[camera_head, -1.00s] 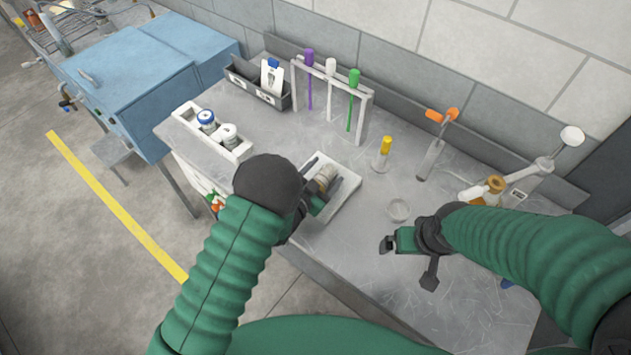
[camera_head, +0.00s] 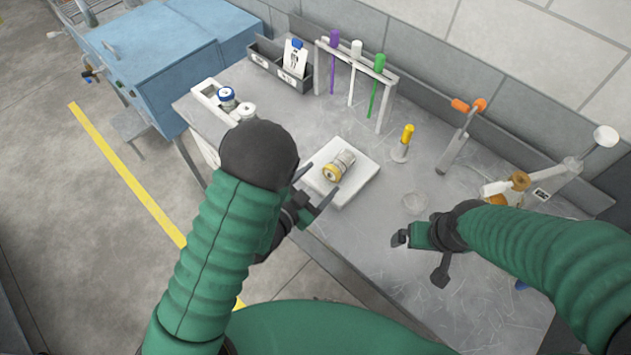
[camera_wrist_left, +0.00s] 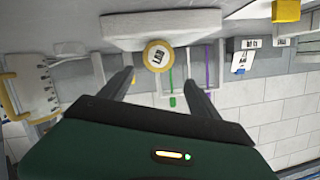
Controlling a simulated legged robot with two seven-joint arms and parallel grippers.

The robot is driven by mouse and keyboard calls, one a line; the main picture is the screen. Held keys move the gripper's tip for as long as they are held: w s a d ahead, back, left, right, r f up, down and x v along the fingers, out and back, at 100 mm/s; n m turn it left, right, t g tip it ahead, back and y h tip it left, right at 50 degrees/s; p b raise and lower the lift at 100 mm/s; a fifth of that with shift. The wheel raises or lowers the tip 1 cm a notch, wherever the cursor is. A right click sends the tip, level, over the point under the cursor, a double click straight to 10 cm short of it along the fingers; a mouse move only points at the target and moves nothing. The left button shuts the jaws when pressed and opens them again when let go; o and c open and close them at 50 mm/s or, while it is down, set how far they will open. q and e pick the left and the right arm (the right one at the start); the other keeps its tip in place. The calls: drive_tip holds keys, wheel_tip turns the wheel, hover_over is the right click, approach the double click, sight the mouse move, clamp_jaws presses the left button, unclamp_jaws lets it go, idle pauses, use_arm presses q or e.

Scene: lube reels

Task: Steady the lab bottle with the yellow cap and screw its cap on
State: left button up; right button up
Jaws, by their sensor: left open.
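The lab bottle (camera_head: 344,160) lies on its side on a white slab (camera_head: 361,184). Its yellow-ringed end, which looks like the cap (camera_head: 331,173), points toward my left gripper (camera_head: 314,187). That gripper is open and empty, just short of the bottle at the slab's near left edge. In the left wrist view, the round yellow-rimmed end (camera_wrist_left: 157,56) faces me beyond and between the open fingers (camera_wrist_left: 160,77). How tightly the cap sits cannot be seen. My right gripper (camera_head: 401,239) hovers over the right part of the bench, away from the bottle; its finger gap is unclear.
A white rack (camera_head: 386,104) with purple, white and green tools stands behind the slab. A white holder (camera_head: 207,92) with bottles is at left.

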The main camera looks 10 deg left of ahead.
use_arm(q)
drive_tip(key=shift+w+a, duration=0.2)
drive_tip(key=shift+a, duration=0.05)
drive_tip(key=a+n+y, duration=0.1)
drive_tip(key=w+a+n+g+y, duration=0.1)
drive_tip(key=a, duration=0.1)
drive_tip(key=shift+a+y, duration=0.15)
drive_tip(key=shift+y, duration=0.15)
drive_tip(key=s+a+r+n+g+y, duration=0.2)
drive_tip(key=s+a+n+g, duration=0.1)
drive_tip(key=s, duration=0.5)
drive_tip(key=s+a+r+n+g+y, duration=0.1)
drive_tip(key=s+a+n+g+y, duration=0.1)
drive_tip(key=s+a+n+g, duration=0.2)
drive_tip(key=s+a+g, duration=0.2)
drive_tip(key=s+a, duration=0.2)
drive_tip(key=shift+s+r+n+g, duration=0.25)
drive_tip(key=shift+r+n+g, duration=0.05)
drive_tip(key=shift+r, duration=0.05)
drive_tip(key=shift+d, duration=0.1)
